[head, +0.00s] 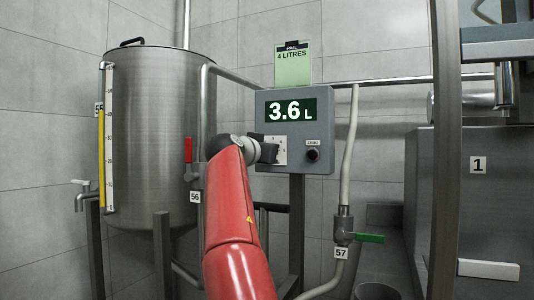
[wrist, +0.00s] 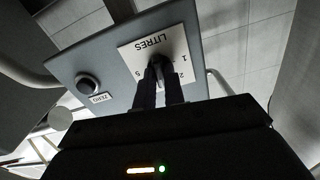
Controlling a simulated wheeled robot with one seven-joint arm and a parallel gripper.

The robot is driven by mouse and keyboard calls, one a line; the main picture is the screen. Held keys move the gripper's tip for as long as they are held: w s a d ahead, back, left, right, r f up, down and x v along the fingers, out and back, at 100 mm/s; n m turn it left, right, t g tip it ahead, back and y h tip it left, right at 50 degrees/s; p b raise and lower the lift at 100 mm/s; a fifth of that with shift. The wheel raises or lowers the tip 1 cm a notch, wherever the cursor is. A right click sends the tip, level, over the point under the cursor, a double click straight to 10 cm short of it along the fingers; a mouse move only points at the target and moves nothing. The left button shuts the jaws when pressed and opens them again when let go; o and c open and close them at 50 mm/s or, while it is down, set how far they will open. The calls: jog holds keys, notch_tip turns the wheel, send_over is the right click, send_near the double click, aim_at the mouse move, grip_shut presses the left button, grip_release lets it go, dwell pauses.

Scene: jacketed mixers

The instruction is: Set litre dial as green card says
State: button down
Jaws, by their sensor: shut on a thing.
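The green card (head: 292,68) above the control box reads "PAIL 4 LITRES". The display (head: 291,110) on the grey box reads 3.6 L. The litre dial's white plate (head: 282,143) is partly hidden behind my arm in the head view. In the wrist view the plate (wrist: 143,58) shows "LITRES" upside down, with a dark knob (wrist: 170,48) at its middle. My gripper (wrist: 165,75) is shut on the knob. The dial's pointer setting cannot be read.
A round ZERO button (head: 313,154) sits right of the dial; the wrist view shows it too (wrist: 87,85). A steel tank (head: 155,130) with a red-handled valve (head: 188,150) stands left. A green-handled valve (head: 369,238) labelled 57 is at lower right, above a grey pail (head: 376,291).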

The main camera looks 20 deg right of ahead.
jog(key=shift+f+m, duration=0.1)
jog(key=shift+m, duration=3.6)
jog(key=c, duration=1.5)
grip_release()
